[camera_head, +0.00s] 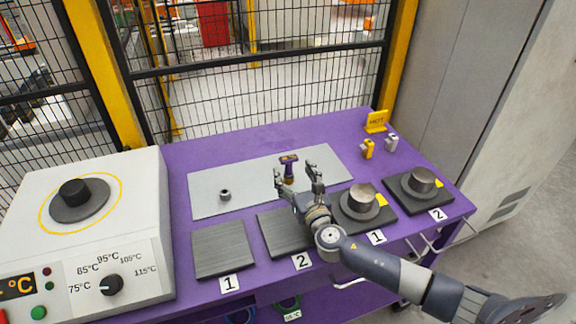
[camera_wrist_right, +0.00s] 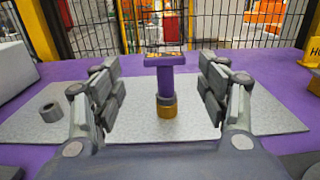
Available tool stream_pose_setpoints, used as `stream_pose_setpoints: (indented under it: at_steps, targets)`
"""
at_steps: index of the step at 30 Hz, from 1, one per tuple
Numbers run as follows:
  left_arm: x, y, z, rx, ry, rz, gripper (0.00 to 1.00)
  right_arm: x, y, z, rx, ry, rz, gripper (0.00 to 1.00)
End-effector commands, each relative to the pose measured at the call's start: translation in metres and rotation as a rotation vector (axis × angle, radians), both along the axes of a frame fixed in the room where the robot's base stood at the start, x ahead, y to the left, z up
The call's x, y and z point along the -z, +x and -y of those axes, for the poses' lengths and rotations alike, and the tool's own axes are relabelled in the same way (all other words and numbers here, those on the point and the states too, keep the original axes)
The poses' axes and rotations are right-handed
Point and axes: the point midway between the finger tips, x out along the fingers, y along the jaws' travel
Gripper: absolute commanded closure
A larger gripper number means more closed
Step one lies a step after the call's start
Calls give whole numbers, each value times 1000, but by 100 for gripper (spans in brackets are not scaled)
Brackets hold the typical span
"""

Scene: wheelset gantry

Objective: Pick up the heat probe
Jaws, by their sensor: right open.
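The heat probe (camera_head: 288,168) stands upright on a grey mat (camera_head: 210,180) on the purple table. In the right wrist view the heat probe (camera_wrist_right: 166,85) has a purple handle, a flat purple top and a brass-coloured foot. My right gripper (camera_head: 296,172) is open, with its fingers pointing at the probe. In the right wrist view the open right gripper (camera_wrist_right: 164,88) has one finger on each side of the probe, with clear gaps; the probe stands beyond the fingers or between their tips, and I cannot tell which. My left gripper is not in view.
A small grey ring (camera_head: 225,195) lies left on the mat. Dark plates (camera_head: 222,250) and metal discs on pads (camera_head: 362,200) line the front. A white heater box (camera_head: 90,230) stands left. A yellow HOT sign (camera_head: 376,121) stands at the back right, before a mesh fence (camera_head: 260,80).

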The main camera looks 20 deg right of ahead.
Motion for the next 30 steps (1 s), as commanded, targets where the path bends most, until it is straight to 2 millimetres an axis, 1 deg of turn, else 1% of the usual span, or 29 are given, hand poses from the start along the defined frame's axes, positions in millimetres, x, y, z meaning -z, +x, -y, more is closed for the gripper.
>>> stream_pose_setpoints:
  at_steps: [2,5,8,12,15,19,26,27,29,30]
  targets:
    - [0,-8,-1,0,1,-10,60,-1,8,1,1,0,0,32]
    - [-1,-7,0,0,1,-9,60,-1,13,1,0,1,-1,32]
    - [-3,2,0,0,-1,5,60,-4,23,4,2,2,1,32]
    - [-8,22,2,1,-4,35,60,-7,44,9,2,2,1,32]
    - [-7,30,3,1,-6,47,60,-5,55,8,0,4,0,32]
    - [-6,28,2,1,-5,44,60,-5,63,9,1,2,-1,32]
    - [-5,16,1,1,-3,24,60,-4,63,9,0,3,-1,32]
    - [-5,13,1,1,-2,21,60,-4,63,9,0,3,-1,41]
    - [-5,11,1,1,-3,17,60,-4,63,9,0,3,-1,54]
    - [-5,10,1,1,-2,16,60,-4,63,9,1,3,-1,63]
